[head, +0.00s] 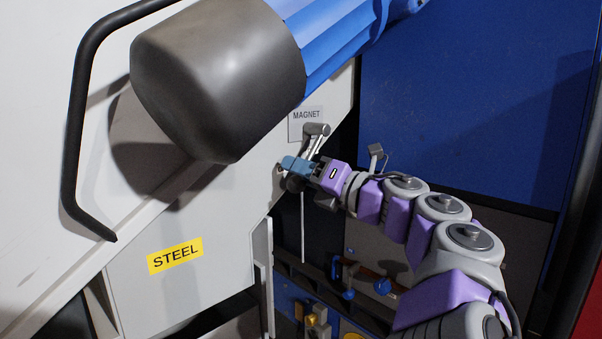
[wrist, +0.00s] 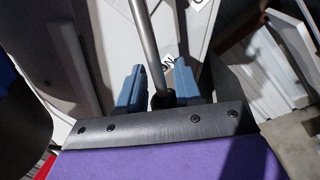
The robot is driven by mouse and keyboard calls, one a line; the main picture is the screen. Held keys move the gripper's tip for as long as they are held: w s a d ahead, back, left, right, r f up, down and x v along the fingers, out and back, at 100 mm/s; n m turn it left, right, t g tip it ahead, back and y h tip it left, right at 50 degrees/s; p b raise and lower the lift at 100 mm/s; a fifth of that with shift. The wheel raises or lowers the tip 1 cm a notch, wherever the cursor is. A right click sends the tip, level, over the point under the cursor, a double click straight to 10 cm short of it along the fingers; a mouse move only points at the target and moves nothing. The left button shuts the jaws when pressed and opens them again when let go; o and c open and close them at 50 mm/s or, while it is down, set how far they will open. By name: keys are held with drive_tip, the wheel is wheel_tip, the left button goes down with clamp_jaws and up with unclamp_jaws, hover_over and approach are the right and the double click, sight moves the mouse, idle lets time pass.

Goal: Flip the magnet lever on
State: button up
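The magnet lever (head: 313,141) is a grey metal rod with a thick cross handle at its top. It stands nearly upright, tilted slightly right, just below the MAGNET label (head: 306,114) on the pale machine panel. My gripper (head: 287,164) has blue fingers and is at the lever's lower part, which it partly hides in the head view. In the wrist view the lever rod (wrist: 146,42) runs down between the two fingers of my gripper (wrist: 158,86).
A blue cylinder with a dark grey end cap (head: 215,80) hangs above and left of my gripper. A black handrail (head: 75,130) and a yellow STEEL label (head: 175,255) are at left. A blue panel (head: 465,100) stands at right. Small blue-knobbed parts (head: 348,293) sit below.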

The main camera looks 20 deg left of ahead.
drive_tip(key=v, duration=1.7)
drive_tip(key=shift+d+b, duration=0.15)
drive_tip(key=shift+b, duration=0.25)
drive_tip(key=shift+f, duration=0.15)
